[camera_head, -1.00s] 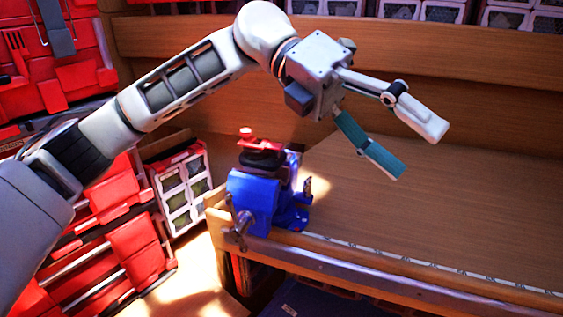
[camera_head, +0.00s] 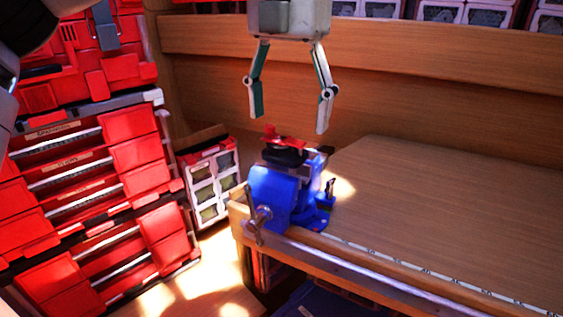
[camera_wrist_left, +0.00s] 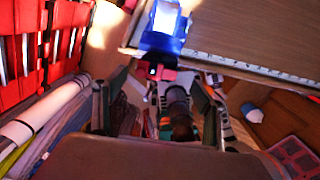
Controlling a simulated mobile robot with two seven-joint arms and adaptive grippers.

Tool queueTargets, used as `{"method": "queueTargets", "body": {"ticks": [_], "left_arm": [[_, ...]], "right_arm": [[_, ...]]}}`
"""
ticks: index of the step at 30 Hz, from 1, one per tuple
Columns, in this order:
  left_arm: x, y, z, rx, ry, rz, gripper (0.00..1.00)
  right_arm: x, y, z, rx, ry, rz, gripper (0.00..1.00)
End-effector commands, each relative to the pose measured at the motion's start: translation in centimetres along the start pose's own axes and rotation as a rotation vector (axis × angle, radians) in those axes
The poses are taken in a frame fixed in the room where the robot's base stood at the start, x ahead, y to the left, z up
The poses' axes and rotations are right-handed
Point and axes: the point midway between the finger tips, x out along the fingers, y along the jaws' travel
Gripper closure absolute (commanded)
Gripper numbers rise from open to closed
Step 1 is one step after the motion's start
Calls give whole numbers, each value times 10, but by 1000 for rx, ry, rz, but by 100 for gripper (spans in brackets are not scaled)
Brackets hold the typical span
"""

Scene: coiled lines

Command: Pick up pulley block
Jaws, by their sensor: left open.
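A red and black item that looks like the pulley block (camera_head: 284,150) sits on top of the blue vise (camera_head: 272,196) at the bench's left corner. My left gripper (camera_head: 288,121) points down with its fingers spread apart, just above the red top in the head view. Nothing is between its fingers there. My right gripper is not in view.
The wooden bench (camera_head: 430,210) is clear to the right of the vise, with a measuring strip along its front edge. A red drawer rack (camera_head: 90,190) stands at the left. A small bin cabinet (camera_head: 210,180) stands beside the bench. A wooden backboard (camera_head: 420,85) runs behind.

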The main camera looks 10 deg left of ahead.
Motion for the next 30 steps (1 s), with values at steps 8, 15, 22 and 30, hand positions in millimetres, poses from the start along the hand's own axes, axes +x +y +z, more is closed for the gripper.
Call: {"method": "queueTargets", "body": {"ticks": [8,15,22,30], "left_arm": [[36,1,-1,2,3,-4,29],[56,1,0,-1,0,-5,29],[56,1,0,-1,-1,-4,32],[55,1,0,-1,-2,-5,80]], "right_arm": [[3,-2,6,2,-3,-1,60],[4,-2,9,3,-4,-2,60],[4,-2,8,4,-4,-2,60],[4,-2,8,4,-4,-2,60]]}}
